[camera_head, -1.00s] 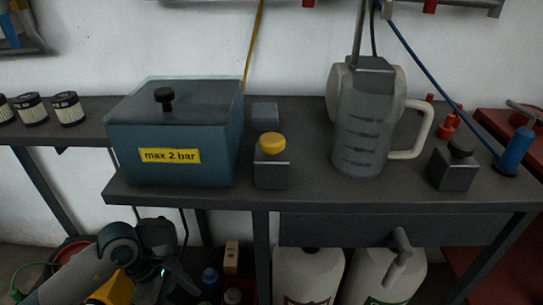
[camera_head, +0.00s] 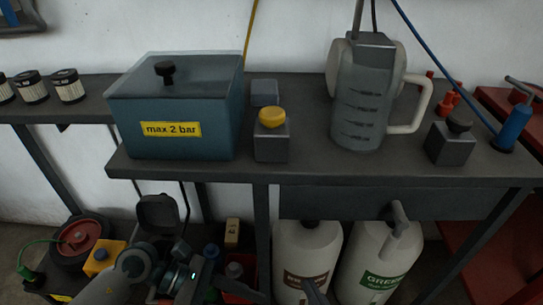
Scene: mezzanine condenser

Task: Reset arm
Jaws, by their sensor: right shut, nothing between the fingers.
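My left arm comes in at the lower left, in front of the bench. Its gripper (camera_head: 222,286) is low in the picture, partly cut off and dark against the clutter, so its opening is unclear. My right gripper (camera_head: 315,291) shows only as a narrow grey tip at the bottom edge, in front of the brown-labelled white bottle. It is shut and empty. Neither gripper is seen holding anything.
The grey bench (camera_head: 330,172) carries a blue "max 2 bar" box (camera_head: 215,110), a yellow-knobbed block (camera_head: 271,145), a measuring jug (camera_head: 360,110) and a black-knobbed block (camera_head: 452,143). Below stand a brown-labelled bottle (camera_head: 305,250) and a green-labelled bottle (camera_head: 385,260). A red reel (camera_head: 78,240) lies lower left.

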